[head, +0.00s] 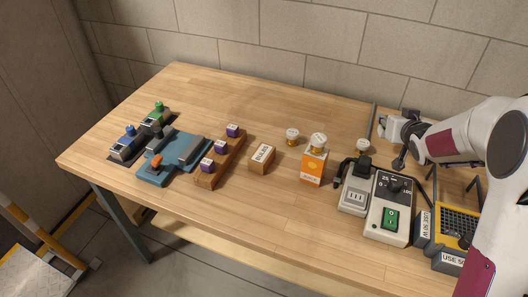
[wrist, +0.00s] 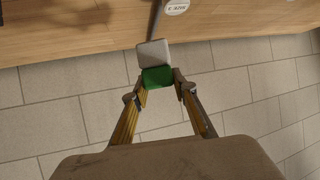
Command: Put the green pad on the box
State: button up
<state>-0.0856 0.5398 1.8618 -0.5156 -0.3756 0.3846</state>
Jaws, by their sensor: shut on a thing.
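My gripper (wrist: 158,86) is shut on the green pad (wrist: 157,77), which sits between the two fingertips in the wrist view. A pale grey-white block (wrist: 153,53) adjoins the pad's far side; I cannot tell whether they are one piece. In the head view my gripper (head: 404,136) is at the right, above the back of the table, with the pale block (head: 391,128) at its tips. A tan box with a printed label (head: 262,157) stands mid-table. An orange carton (head: 313,167) stands right of it. Both are well left of my gripper.
A wooden rack (head: 221,160) with purple blocks and a blue tray (head: 168,176) are at the left. A switch box (head: 386,207) and a yellow-black unit (head: 459,222) fill the right. The front middle is clear.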

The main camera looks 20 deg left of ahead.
jog(key=s+a+r+n+g+y, duration=0.1)
jog(key=s+a, duration=0.4)
jog(key=a, duration=0.6)
jog(key=s+a+r+n+g+y, duration=0.1)
jog(key=s+a, duration=0.4)
jog(key=a, duration=0.6)
jog(key=s+a+r+n+g+y, duration=0.1)
jog(key=s+a, duration=0.4)
jog(key=a, duration=0.6)
jog(key=r+n+y, duration=0.1)
jog(key=n+y, duration=0.1)
jog(key=shift+s+r+n, duration=0.15)
jog(key=shift+s+n, duration=0.05)
jog(key=shift+n, duration=0.1)
send_over(262, 153)
jog(key=shift+f, duration=3.15)
jog(key=shift+f, duration=0.1)
jog(key=shift+f, duration=1.8)
jog(key=shift+f, duration=0.15)
